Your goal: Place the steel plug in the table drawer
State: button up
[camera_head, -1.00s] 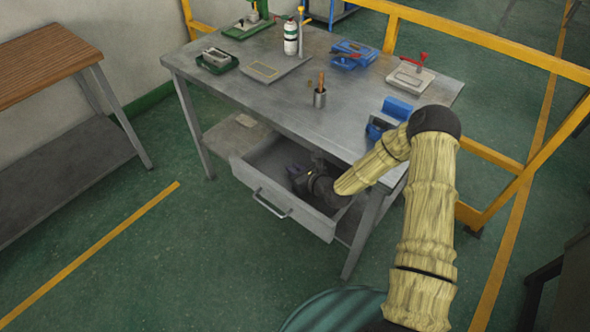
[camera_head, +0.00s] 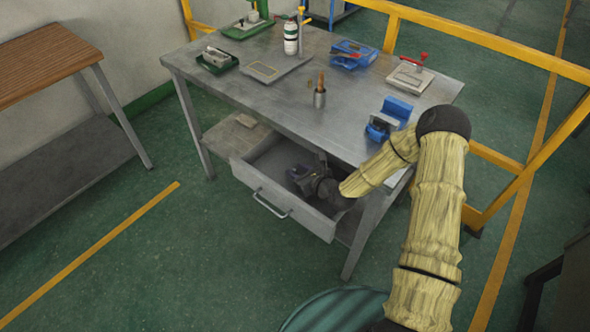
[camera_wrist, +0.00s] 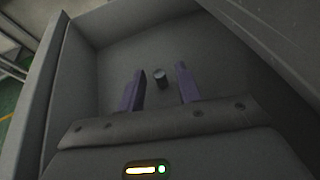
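The table drawer (camera_head: 262,187) is pulled open below the front edge of the metal table. My gripper (camera_head: 292,174) is inside the drawer's opening, over its floor. In the wrist view my gripper (camera_wrist: 160,88) is open, its two purple fingers standing apart. The steel plug (camera_wrist: 160,77) is a small grey cylinder seen between and just beyond the fingertips, with a gap on each side. It appears to be on the drawer floor (camera_wrist: 125,65). In the head view my wrist hides the plug.
The tabletop (camera_head: 262,110) above holds a cup with a wooden-handled tool (camera_head: 319,97), a blue vise (camera_head: 388,120), a white bottle (camera_head: 290,38) and several fixtures. The drawer walls and table edge are close around my wrist. A yellow rail (camera_head: 480,40) runs behind the table.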

jog(key=v, duration=0.5)
jog(key=shift+s+d+r, duration=0.15)
jog(key=shift+s+d, duration=0.1)
jog(key=shift+s, duration=0.05)
dwell(1.0)
